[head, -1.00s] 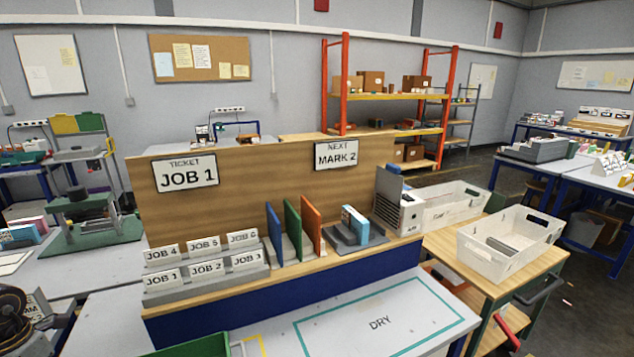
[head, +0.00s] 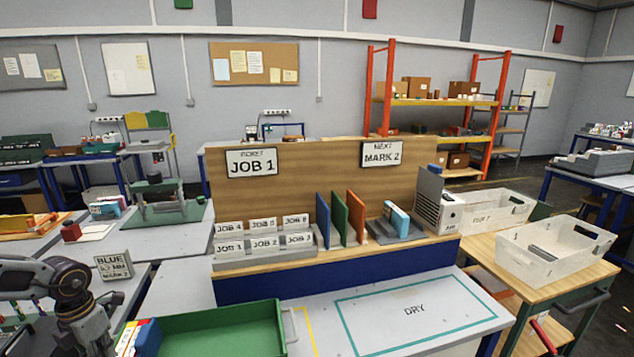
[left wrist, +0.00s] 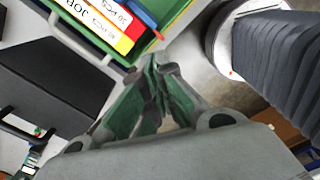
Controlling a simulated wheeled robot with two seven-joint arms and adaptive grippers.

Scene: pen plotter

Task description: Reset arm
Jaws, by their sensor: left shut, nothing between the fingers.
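My left arm (head: 75,290) comes in at the lower left of the head view, and its gripper is not clear there. In the left wrist view my left gripper (left wrist: 154,76) is shut and empty, with its fingers together. It is in front of a green tray (left wrist: 185,12) that holds colored labelled binders (left wrist: 110,22). The same green tray (head: 225,330) shows at the bottom of the head view. My right gripper is in neither view.
A bench carries a JOB 1 ticket board (head: 300,190), job card slots (head: 262,250) and upright colored dividers (head: 337,222). The DRY area (head: 415,308) is bare. White bins (head: 557,255) stand at the right. A "BLUE MARK 2" sign (head: 113,266) stands near my left arm.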

